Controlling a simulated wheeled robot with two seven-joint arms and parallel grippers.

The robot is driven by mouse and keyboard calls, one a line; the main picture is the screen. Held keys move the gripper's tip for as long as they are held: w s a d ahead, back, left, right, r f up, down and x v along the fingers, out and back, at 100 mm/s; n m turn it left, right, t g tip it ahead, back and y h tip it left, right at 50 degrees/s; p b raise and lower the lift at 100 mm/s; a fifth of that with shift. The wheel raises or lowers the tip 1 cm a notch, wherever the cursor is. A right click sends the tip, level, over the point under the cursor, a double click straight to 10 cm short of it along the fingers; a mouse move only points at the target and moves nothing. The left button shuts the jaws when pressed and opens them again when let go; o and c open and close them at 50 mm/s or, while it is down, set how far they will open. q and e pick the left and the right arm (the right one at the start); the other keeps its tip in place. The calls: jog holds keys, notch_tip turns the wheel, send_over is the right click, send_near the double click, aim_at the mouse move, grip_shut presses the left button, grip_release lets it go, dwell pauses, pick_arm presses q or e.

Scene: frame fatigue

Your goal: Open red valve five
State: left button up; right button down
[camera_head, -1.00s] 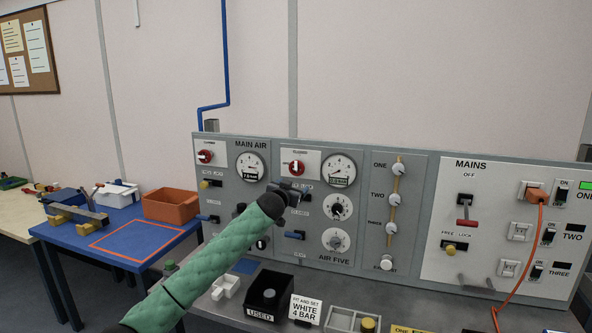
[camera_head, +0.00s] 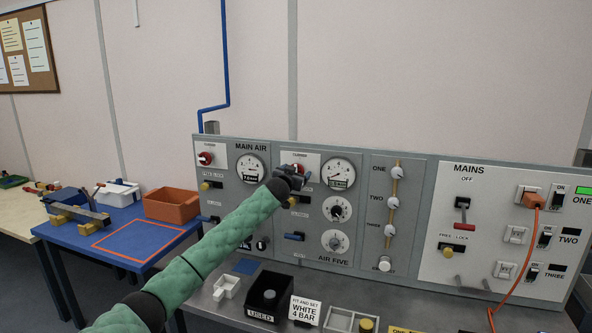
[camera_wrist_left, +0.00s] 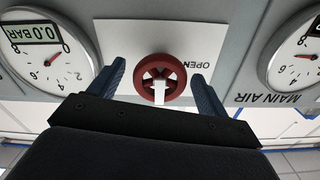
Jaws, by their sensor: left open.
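The red valve of the AIR FIVE section (camera_head: 297,167) is on the grey panel, mostly behind my left gripper (camera_head: 292,176) in the head view. In the left wrist view, the red round valve (camera_wrist_left: 146,73) with a white bar on its face sits between the two blue fingers of my left gripper (camera_wrist_left: 158,72). The fingers are apart on either side of it, with gaps visible. The white plate behind it reads OPEN upside down, to the right of the wheel. My right gripper is not in view.
A gauge (camera_wrist_left: 60,56) reading 0.0 BAR and the MAIN AIR gauge (camera_wrist_left: 300,52) flank the valve. Another red valve (camera_head: 205,158) sits to the left. Knobs and blue levers lie below. A black USED bin (camera_head: 263,304) stands on the bench.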

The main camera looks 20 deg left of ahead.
pick_arm(q)
jog(key=shift+w, duration=0.3)
jog(key=shift+c, duration=0.3)
jog(key=c, duration=0.9)
jog(key=shift+c, duration=0.2)
